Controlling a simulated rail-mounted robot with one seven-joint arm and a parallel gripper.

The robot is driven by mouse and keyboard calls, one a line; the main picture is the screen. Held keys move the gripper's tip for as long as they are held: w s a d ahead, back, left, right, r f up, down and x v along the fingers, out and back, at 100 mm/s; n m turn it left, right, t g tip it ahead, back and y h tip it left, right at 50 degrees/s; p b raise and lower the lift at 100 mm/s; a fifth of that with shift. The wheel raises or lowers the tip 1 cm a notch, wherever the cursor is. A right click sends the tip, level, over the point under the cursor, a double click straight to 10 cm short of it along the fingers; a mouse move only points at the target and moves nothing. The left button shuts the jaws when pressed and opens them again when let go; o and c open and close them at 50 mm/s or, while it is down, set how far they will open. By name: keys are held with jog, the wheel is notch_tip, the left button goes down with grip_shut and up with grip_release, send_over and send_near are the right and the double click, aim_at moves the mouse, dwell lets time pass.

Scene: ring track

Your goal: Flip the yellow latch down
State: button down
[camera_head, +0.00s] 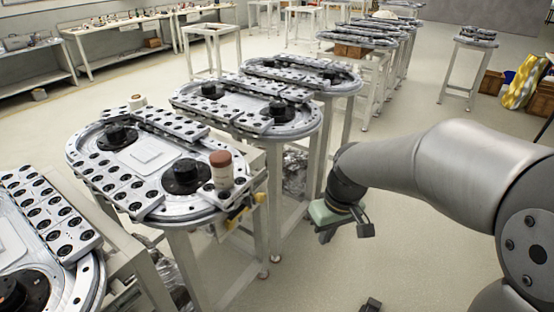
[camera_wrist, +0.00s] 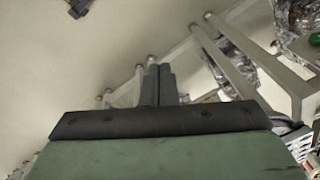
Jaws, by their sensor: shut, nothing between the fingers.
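The yellow latch (camera_head: 238,212) is small and sits on the near right side of the closest full ring-track table, just under its top. Its exact angle is too small to tell. My gripper (camera_head: 324,238) hangs to the right of that table, apart from the latch, over the open floor. In the wrist view the two dark fingers (camera_wrist: 158,85) are together, with nothing between them. The latch is not seen in the wrist view.
The ring-track table (camera_head: 150,212) carries black hubs, pale blocks and a brown-capped cylinder (camera_head: 221,170) near the latch. A second track table (camera_head: 312,122) stands behind. White table legs (camera_wrist: 226,60) and crumpled foil fill part of the wrist view. Floor right of the tables is mostly clear.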

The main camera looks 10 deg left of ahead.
jog(key=w+a+r+n+y, duration=0.1)
jog(key=w+a+y, duration=0.1)
jog(key=w, duration=0.5)
jog(key=w+a+r+n+t+y, duration=0.1)
jog(key=w+a+n+y, duration=0.1)
jog(key=w, duration=0.5)
jog(key=w+a+r+n+y, duration=0.2)
jog(key=w+a+y, duration=0.1)
jog(key=w+a, duration=0.2)
jog(key=shift+w+t+y, duration=0.3)
jog(key=shift+w+t, duration=0.1)
jog(key=shift+w, duration=0.5)
jog(key=shift+a, duration=0.1)
jog(key=a+f+p, duration=0.1)
jog(key=a+f, duration=0.6)
jog(key=f, duration=0.3)
jog(key=shift+w+a+f+p, duration=0.25)
jog(key=shift+w+f+p, duration=0.1)
jog(key=shift+f+p, duration=0.05)
